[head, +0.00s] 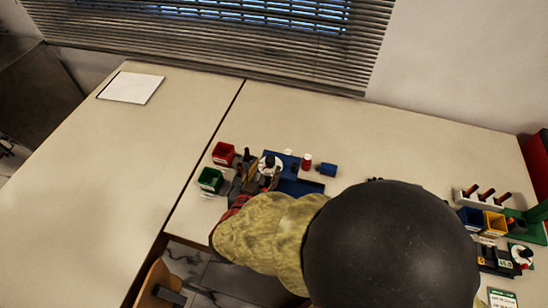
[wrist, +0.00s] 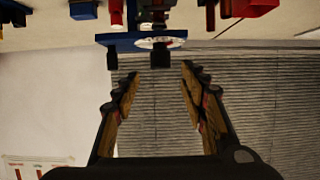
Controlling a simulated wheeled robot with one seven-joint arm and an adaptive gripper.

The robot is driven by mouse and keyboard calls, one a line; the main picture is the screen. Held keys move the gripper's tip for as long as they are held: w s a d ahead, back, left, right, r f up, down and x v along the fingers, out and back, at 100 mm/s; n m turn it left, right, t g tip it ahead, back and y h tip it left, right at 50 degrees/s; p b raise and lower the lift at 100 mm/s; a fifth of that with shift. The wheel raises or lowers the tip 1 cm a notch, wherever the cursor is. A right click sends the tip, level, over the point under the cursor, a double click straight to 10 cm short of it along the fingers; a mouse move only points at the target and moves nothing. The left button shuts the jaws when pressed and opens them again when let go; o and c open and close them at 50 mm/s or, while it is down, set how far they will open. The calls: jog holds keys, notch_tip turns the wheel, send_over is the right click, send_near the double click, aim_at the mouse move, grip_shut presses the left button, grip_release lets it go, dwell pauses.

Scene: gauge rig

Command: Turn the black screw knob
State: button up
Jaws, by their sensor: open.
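A blue gauge rig (head: 290,165) stands near the middle of the table in the head view, with a white round dial (head: 264,169). A small black part (head: 270,160) rises at the dial; it may be the black screw knob, but it is too small to be sure. In the wrist view, which looks upside down, the blue rig (wrist: 122,40) and white dial (wrist: 172,43) lie just beyond the fingertips. A black block (wrist: 155,59) sits at the dial, between the finger lines. My gripper (wrist: 160,70) is open and empty, apart from the rig.
A red bin (head: 223,153) and a green bin (head: 210,180) stand left of the rig. A red-and-white bottle (head: 306,162) and a blue cylinder (head: 328,170) stand right of it. More bins and tools crowd the far right. The left table is mostly clear.

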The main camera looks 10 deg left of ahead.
aim_at(270, 161)
jog(key=b+x, duration=0.2)
jog(key=x, duration=0.4)
jog(key=shift+w+f, duration=0.25)
jog(key=shift+w, duration=0.05)
jog(key=shift+c, duration=0.8)
grip_shut()
